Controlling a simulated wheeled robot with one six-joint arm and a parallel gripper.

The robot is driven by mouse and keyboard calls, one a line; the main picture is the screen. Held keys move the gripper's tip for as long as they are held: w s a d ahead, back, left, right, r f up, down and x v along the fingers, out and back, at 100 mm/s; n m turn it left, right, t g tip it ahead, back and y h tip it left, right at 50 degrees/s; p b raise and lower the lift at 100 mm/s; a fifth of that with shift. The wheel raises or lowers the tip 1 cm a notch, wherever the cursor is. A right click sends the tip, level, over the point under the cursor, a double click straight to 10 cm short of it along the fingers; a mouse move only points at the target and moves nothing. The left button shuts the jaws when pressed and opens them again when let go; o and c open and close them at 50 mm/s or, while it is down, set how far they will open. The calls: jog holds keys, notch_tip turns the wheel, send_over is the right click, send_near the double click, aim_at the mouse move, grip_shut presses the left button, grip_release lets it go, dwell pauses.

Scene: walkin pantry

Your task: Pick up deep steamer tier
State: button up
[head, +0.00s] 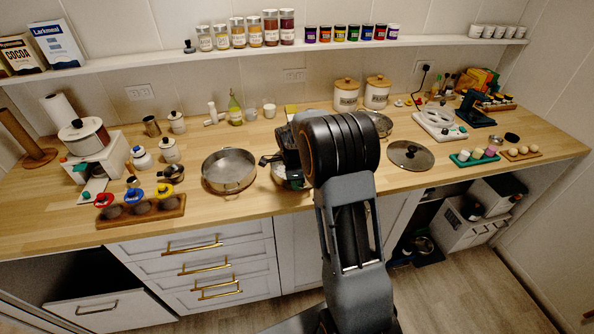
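A round, deep metal pan with small loop handles (230,171), which looks like the deep steamer tier, sits upright on the wooden counter left of my arm. My gripper (272,165) is over the counter just right of this pan, apart from it in the picture. My arm's dark wrist covers much of the gripper, so its opening cannot be made out. Another shiny metal vessel (281,175) shows partly below the gripper; its shape is mostly hidden. A further round metal pan (382,124) stands behind my arm, partly hidden.
A glass lid (410,155) lies right of my arm. A wooden holder with coloured-topped items (142,211) stands at the left front. Two white canisters (377,92) stand at the back. A shelf of jars (140,59) runs above. Counter left of the pan's front is partly clear.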

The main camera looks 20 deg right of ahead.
jog(key=shift+f, duration=0.1)
grip_shut()
dwell(0.5)
